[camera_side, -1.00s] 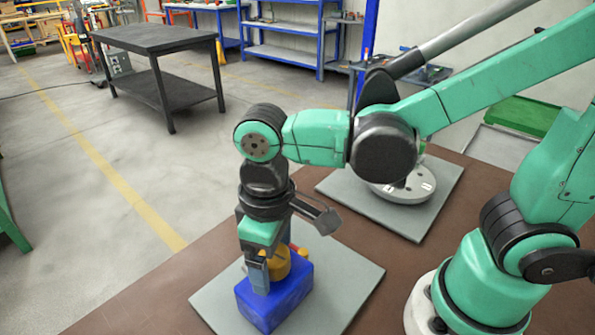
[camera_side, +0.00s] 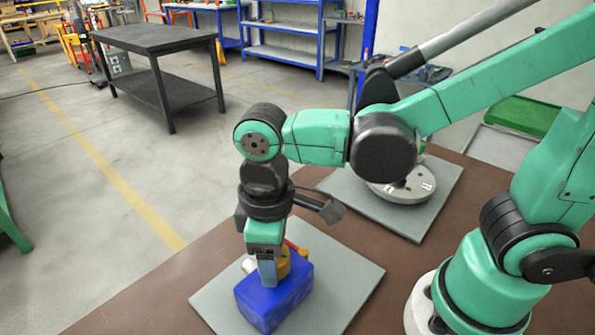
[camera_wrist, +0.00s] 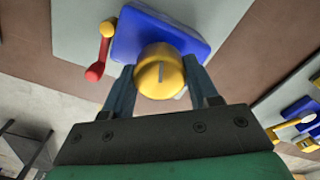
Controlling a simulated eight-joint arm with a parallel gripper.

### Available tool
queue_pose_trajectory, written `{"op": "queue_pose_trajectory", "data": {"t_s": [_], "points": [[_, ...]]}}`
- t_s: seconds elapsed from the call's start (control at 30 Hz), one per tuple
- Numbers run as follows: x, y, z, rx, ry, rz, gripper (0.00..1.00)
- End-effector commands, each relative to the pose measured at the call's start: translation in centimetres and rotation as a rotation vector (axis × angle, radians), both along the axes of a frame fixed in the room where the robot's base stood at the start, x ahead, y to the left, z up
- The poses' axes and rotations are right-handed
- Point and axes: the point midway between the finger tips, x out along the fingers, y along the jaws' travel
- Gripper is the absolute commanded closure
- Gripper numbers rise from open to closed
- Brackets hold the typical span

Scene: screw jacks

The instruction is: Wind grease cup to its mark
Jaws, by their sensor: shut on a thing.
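The grease cup is a yellow round cap (camera_wrist: 160,72) with a dark line on its top, in the middle of the wrist view. It sits on a blue block (camera_wrist: 190,37). In the side view the blue block (camera_side: 275,298) stands on a grey plate, and the yellow cup (camera_side: 283,266) shows partly behind my fingers. My gripper (camera_side: 268,275) points down over the block. In the wrist view its two fingers (camera_wrist: 160,85) lie on either side of the cup, shut on it. I cannot make out a separate mark.
A lever with a red knob (camera_wrist: 94,73) and a yellow end stands beside the block. The grey plate (camera_side: 345,275) lies on a brown table (camera_side: 420,262). Another plate behind holds a round grey disc (camera_side: 400,187). Blue and yellow parts (camera_wrist: 300,115) show at the wrist view's right.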

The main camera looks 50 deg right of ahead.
Motion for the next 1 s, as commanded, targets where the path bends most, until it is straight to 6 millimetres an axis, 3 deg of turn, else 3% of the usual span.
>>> {"op": "queue_pose_trajectory", "data": {"t_s": [1.0], "points": [[-0.05, 0.02, -0.03, 0.0, -0.002, 0.891, 0.99]]}}
